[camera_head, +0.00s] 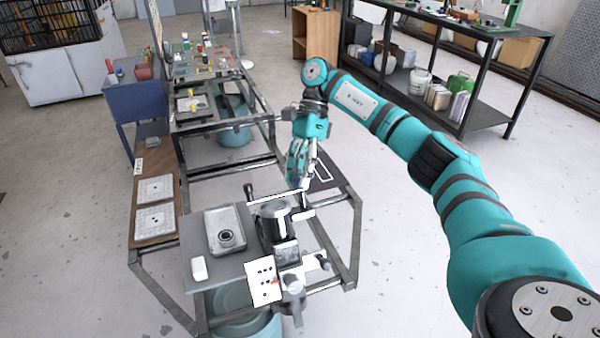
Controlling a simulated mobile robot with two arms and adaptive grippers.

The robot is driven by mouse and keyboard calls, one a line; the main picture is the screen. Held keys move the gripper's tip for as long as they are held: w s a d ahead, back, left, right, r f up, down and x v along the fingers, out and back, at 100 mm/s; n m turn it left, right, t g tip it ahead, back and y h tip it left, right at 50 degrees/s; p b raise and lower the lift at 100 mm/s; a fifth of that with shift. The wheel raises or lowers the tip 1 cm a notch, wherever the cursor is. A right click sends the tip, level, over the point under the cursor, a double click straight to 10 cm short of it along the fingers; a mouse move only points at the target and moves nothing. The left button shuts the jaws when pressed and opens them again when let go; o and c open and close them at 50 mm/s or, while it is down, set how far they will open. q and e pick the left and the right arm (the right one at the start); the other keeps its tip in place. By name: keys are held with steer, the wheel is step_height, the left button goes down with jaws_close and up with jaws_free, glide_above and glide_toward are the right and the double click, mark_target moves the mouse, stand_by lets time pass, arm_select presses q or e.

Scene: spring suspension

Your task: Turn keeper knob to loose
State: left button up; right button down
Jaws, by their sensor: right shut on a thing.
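My right gripper (300,178) reaches in from the upper right and points down over the bench fixture. Its fingers are shut at the top rear of the fixture, on what appears to be the keeper knob, which the fingers hide almost wholly. The knob's turn position cannot be read. The fixture has a dark grey cylinder (273,224), a pale bar across its top and a black-ended lever (249,191). My left gripper is out of view.
A metal tray (211,217) with a ring-shaped part and a small white block (199,268) lie on the bench left of the fixture. A loaded shelf rack (470,60) stands at the back right. Floor right of the bench is clear.

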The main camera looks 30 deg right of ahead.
steer(key=shift+r, duration=0.1)
steer(key=c, duration=1)
jaws_free()
steer(key=shift+d, duration=0.1)
steer(key=shift+v, duration=3.7)
steer(key=shift+w, duration=0.1)
